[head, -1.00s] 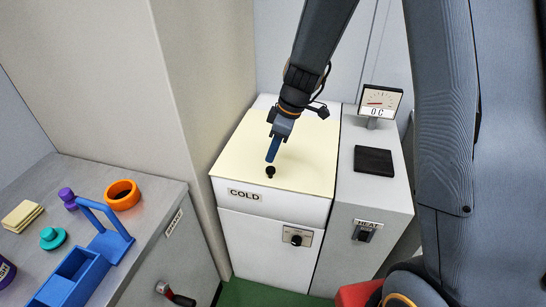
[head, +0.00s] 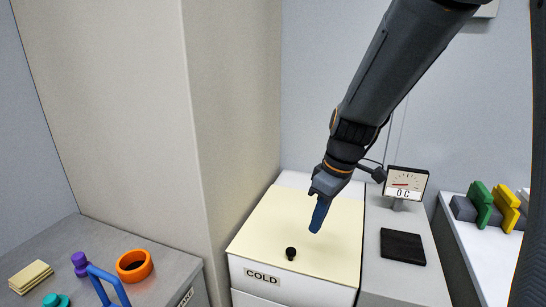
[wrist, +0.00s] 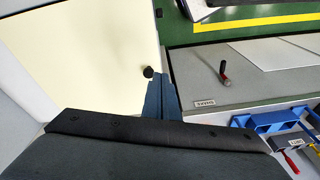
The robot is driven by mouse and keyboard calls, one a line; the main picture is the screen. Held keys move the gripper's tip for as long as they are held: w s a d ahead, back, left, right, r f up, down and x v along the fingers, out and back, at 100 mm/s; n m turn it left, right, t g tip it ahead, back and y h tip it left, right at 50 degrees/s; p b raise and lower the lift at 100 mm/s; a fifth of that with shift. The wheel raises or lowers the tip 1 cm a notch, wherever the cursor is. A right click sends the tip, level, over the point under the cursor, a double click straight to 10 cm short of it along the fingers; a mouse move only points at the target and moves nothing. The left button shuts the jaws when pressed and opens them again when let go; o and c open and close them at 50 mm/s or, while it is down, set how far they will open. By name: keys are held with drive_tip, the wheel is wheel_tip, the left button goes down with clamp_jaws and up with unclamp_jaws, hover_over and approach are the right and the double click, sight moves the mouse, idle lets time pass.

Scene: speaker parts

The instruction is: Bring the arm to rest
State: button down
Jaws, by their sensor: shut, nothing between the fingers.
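My gripper (head: 317,216) is shut and empty, with its blue fingers pointing down above the cream lid (head: 325,215) of the cold box (head: 290,287). The lid lies closed, and its small black knob (head: 291,253) is in front of and to the left of the fingertips in the head view. In the wrist view the shut fingers (wrist: 160,95) show beside the knob (wrist: 148,72). The fingers look apart from the knob, but their height above the lid is hard to tell.
Right of the cold box are a dial (head: 407,184) and a black pad (head: 402,246). A left counter holds an orange ring (head: 134,266), a purple part (head: 80,263) and a blue carrier (head: 107,284). Green (head: 481,203) and yellow (head: 507,208) blocks stand at far right. A wall column (head: 235,120) rises beside the box.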

drive_tip(key=s+d+f+m+h, duration=0.1)
drive_tip(key=s+d+f+m, duration=0.1)
drive_tip(key=s+m, duration=0.3)
drive_tip(key=s+d+f+m+h, duration=0.1)
drive_tip(key=s+d+f+m, duration=0.1)
drive_tip(key=s+d+m, duration=0.2)
drive_tip(key=s+m, duration=0.1)
drive_tip(key=s, duration=0.2)
drive_tip(key=shift+f, duration=0.2)
drive_tip(key=c, duration=2.5)
unclamp_jaws()
